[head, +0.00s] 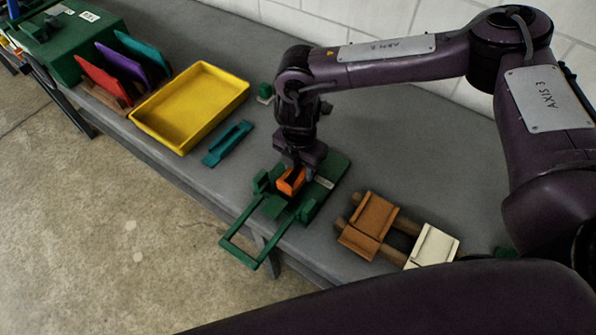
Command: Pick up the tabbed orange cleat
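A small bright orange piece (290,182), which looks like the orange cleat, sits in a green fixture (329,173) on the grey bench. Its tab cannot be made out at this size. My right gripper (297,172) points down directly over the orange piece, with its fingers low at it. The gripper body hides the top of the piece, and I cannot tell whether the fingers are closed on it. My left gripper is not in view.
The fixture has a green handle frame (247,257) jutting past the bench edge. Left are a teal piece (228,143), a yellow tray (203,99) and upright coloured plates (122,66). Right are brown pieces (374,216) and a cream piece (434,245) on rails. A block wall stands behind.

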